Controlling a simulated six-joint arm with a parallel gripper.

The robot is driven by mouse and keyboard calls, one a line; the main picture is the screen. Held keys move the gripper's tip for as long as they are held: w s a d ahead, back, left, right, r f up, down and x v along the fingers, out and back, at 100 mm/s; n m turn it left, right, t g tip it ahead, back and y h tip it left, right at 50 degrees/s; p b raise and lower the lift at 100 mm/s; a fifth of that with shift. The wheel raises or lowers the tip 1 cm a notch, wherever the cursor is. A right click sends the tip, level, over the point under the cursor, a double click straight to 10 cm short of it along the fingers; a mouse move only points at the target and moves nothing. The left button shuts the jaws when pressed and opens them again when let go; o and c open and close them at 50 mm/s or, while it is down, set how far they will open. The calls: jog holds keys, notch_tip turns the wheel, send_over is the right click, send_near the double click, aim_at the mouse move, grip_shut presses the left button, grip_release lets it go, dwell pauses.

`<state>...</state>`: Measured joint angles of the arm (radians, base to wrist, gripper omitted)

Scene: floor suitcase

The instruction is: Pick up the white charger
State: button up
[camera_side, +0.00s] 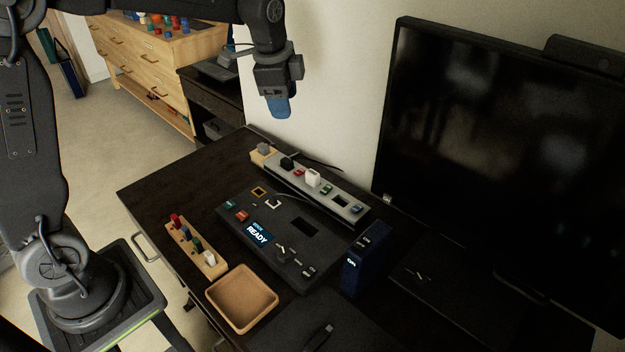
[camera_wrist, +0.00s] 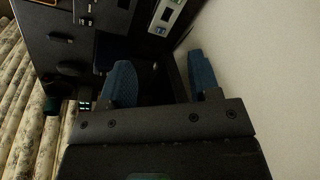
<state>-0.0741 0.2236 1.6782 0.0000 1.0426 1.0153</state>
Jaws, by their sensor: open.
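The white charger (camera_side: 313,177) looks like a small white block seated upright in the grey power strip (camera_side: 340,199) at the back of the dark desk. I cannot make it out in the wrist view. My gripper (camera_side: 279,108) hangs high above the desk's back left, up and to the left of the charger and well apart from it. In the wrist view my gripper (camera_wrist: 162,76) shows two blue finger pads spread apart with nothing between them. Part of the grey strip (camera_wrist: 167,14) shows at the top of that view.
A black panel (camera_side: 281,225) with a READY display lies in front of the strip. A wooden peg block (camera_side: 196,246), a wooden tray (camera_side: 242,297) and a dark blue box (camera_side: 366,258) stand around it. A large monitor (camera_side: 500,130) rises at the right, and the wall is behind.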

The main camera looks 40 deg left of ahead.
jog(key=w+a+f+m+g, duration=0.1)
jog(key=w+a+f+m, duration=0.15)
jog(key=w+f, duration=0.35)
jog(key=m+g, duration=0.1)
jog(key=m, duration=0.4)
send_over(312, 172)
jog(key=f, duration=1.7)
jog(key=shift+s+d+f, duration=0.1)
jog(key=shift+d+f, duration=0.1)
jog(key=shift+d, duration=0.05)
jog(key=shift+a+f, duration=0.2)
jog(key=shift+f, duration=2.85)
jog(key=c, duration=1)
jog(key=shift+r, duration=0.1)
